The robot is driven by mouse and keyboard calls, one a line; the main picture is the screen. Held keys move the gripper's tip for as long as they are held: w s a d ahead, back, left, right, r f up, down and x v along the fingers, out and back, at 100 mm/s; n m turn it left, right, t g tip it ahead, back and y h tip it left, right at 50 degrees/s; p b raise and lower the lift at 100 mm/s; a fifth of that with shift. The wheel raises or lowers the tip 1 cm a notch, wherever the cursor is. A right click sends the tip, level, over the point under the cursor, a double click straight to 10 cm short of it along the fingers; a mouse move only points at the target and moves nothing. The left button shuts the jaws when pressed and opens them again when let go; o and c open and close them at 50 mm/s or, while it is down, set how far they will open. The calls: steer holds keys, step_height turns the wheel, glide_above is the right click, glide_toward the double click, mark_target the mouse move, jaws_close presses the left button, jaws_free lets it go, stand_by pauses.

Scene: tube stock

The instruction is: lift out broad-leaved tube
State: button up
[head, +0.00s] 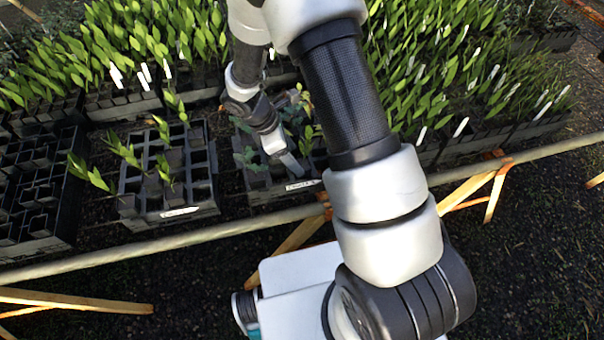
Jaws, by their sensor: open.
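My gripper (290,165) is open and hangs low over the right-hand front tray (285,188), among its plants. Blue-green leafy plants (250,158) stand in this tray to the left of the gripper. Part of the tray and its plants is hidden behind my arm. The left-hand front tray (178,213) holds a few plants with broad, bright green leaves (124,152) in black tubes, with several empty cells between them. I cannot tell which single tube is the broad-leaved one, or whether the fingers touch any plant.
An empty black tray (35,195) lies at the far left. Dense rows of green seedlings (160,30) with white labels fill the back. A pale rail (150,243) runs along the bench's front, above wooden supports (480,185). Dark ground lies in front.

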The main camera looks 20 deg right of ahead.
steer(key=x, duration=0.3)
steer(key=shift+s+d+f, duration=0.1)
steer(key=shift+d+f, duration=0.1)
steer(key=shift+f, duration=0.1)
jaws_close()
steer(key=shift+r, duration=0.1)
